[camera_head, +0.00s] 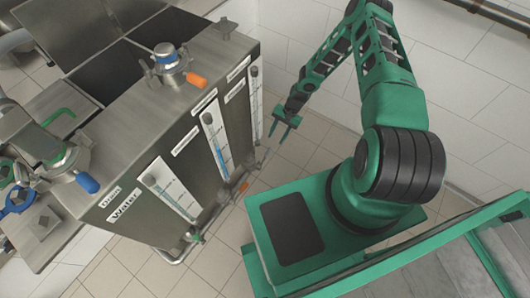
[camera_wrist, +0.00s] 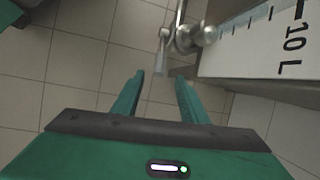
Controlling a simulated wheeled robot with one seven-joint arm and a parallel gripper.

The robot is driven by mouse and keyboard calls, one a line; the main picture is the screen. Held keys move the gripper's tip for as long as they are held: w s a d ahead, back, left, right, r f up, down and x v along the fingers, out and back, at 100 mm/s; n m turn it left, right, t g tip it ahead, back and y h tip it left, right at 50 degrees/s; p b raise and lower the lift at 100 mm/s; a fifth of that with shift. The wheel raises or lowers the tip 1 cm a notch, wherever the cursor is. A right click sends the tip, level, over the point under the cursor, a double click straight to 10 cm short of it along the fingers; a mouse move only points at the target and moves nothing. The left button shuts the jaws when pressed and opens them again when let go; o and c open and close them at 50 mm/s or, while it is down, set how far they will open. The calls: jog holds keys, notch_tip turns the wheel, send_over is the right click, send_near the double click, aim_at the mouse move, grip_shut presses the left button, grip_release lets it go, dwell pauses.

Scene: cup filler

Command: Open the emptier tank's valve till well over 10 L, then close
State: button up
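A steel tank cabinet (camera_head: 150,110) carries three upright level gauges. In the wrist view a metal valve (camera_wrist: 185,40) with a grey lever (camera_wrist: 162,50) sits beside a gauge plate (camera_wrist: 265,50) marked 10 L. My gripper (camera_head: 278,132) is open and empty near the right gauge. In the wrist view its fingers (camera_wrist: 159,76) point towards the lever, apparently without touching it.
An orange-handled valve (camera_head: 243,187) and a green-handled valve (camera_head: 195,237) sit low on the cabinet front. Top fittings have an orange handle (camera_head: 196,80) and a blue handle (camera_head: 87,182). Tiled floor (camera_head: 305,150) lies open between cabinet and my base.

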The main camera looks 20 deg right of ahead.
aim_at(270, 150)
jog(key=x, duration=1)
jog(key=shift+a+f, duration=0.15)
jog(key=shift+f, duration=0.2)
grip_shut()
